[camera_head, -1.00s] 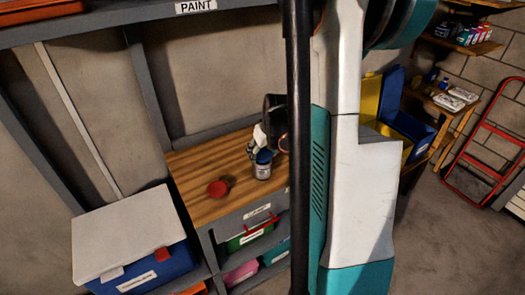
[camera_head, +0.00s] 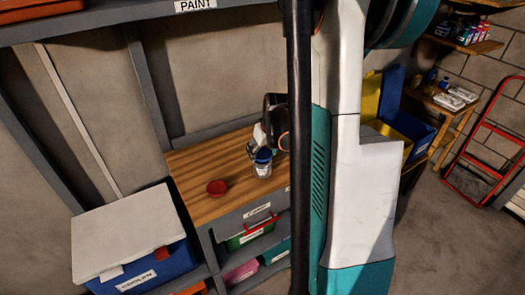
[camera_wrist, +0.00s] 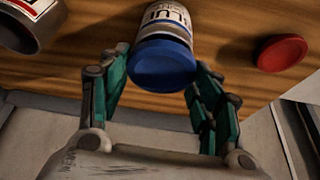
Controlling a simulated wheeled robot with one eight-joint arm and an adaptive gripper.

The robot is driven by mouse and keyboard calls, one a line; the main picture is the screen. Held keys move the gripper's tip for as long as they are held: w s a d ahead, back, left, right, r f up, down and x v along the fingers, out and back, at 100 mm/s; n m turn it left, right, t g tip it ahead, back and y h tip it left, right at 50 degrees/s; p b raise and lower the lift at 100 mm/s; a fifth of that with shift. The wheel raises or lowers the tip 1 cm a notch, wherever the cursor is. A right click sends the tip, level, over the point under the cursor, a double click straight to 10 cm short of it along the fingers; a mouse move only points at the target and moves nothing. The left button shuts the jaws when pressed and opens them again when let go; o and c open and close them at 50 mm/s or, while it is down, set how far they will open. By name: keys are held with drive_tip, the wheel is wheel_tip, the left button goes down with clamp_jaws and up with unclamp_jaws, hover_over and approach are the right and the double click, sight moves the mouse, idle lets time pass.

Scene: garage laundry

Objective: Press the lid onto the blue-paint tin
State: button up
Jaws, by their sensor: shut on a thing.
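In the head view my gripper (camera_head: 272,142) is dark and partly hidden by the black pole. Whether the lid is fully seated cannot be told.
A red lid (camera_wrist: 282,53) lies on the bench (camera_head: 205,160) to the left in the head view. An open grey tin (camera_wrist: 32,25) with a red-and-white label is near in the wrist view. A blue box with a pale lid (camera_head: 128,235) stands left of the bench.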

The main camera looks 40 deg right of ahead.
drive_tip(key=shift+f+b, duration=0.5)
drive_tip(key=shift+b, duration=0.1)
idle(0.9)
drive_tip(key=o, duration=0.8)
drive_tip(key=o, duration=0.5)
drive_tip(key=shift+r, duration=0.1)
drive_tip(key=shift+r+p, duration=2.4)
drive_tip(key=shift+r, duration=1.05)
drive_tip(key=shift+c, duration=0.7)
